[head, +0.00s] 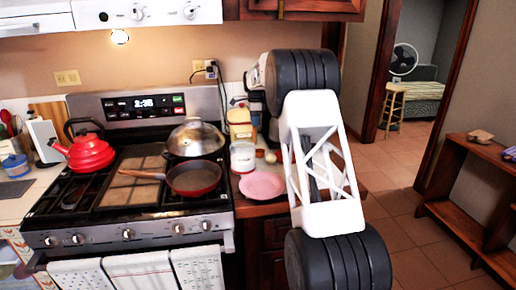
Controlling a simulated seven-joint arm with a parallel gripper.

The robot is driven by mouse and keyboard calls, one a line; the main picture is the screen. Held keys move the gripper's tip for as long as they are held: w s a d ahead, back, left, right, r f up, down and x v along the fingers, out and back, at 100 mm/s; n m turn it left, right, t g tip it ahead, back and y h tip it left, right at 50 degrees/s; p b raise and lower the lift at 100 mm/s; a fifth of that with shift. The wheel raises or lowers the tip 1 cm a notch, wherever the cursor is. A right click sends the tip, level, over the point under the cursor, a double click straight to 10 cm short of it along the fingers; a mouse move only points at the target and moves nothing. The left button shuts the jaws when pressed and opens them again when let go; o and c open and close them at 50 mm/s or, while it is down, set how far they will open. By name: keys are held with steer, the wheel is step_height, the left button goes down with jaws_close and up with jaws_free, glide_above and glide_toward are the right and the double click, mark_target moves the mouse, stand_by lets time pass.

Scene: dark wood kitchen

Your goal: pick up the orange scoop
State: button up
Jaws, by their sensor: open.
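I cannot make out an orange scoop in the head view. My white and dark-grey arm (318,160) rises in front of the counter to the right of the stove. Its far end bends left above the counter. My gripper's fingers cannot be made out; the arm and the clutter behind it hide that area. Part of the counter behind the arm is hidden too.
A pink plate (262,185), a white jar (243,157) and a yellowish container (239,117) stand on the counter right of the stove. The stove holds a red kettle (88,153), a red pan (194,179) and a lidded pot (195,140). Floor (405,190) is open at right.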

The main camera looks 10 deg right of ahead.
steer(key=shift+f, duration=0.95)
steer(key=shift+s+f, duration=0.1)
steer(key=shift+f, duration=2.5)
jaws_close()
